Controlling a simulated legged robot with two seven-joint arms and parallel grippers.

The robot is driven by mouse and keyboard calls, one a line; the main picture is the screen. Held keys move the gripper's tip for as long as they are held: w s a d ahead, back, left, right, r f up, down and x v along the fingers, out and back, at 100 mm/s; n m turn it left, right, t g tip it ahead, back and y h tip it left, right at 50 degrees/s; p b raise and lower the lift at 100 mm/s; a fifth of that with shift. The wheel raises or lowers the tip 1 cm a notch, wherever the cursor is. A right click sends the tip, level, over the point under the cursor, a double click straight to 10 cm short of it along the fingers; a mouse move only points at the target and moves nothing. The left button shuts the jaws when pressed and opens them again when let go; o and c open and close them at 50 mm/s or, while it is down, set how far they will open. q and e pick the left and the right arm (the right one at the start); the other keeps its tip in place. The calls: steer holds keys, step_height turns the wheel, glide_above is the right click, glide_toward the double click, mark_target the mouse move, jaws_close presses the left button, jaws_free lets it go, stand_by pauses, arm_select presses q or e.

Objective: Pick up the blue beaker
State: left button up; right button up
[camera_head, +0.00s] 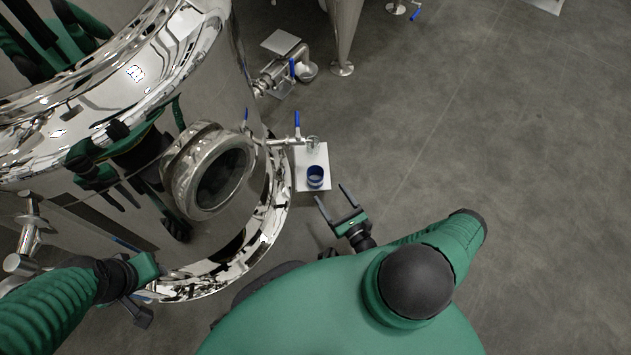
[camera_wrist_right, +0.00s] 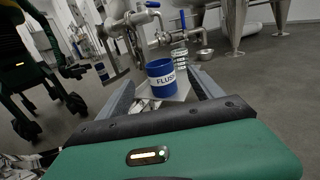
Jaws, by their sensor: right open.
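The blue beaker (camera_head: 315,176) stands upright on a small white platform (camera_head: 322,158) beside the shiny tank. In the right wrist view the beaker (camera_wrist_right: 161,77) carries a white label reading "FLUS", its end cut off from sight. My right gripper (camera_head: 335,196) is open and empty, a short way in front of the beaker. In the right wrist view its two fingers frame the beaker with a gap before it. My left gripper (camera_head: 147,293) is at the lower left near the tank's base; whether its jaws are open is unclear.
The large polished tank (camera_head: 220,110) with a round porthole fills the left. The floor to the right is clear.

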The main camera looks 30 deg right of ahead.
steer(key=w+b, duration=0.2)
steer(key=w, duration=0.1)
steer(key=w+b, duration=0.2)
steer(key=w, duration=0.1)
steer(key=w+f+b, duration=0.1)
steer(key=w, duration=0.3)
steer(key=shift+d+f+b, duration=0.1)
steer(key=shift+d+b, duration=0.05)
steer(key=shift+b, duration=0.25)
steer(key=shift+w, duration=0.25)
steer(key=shift+r, duration=0.3)
steer(key=c, duration=1.5)
steer(key=shift+r, duration=0.1)
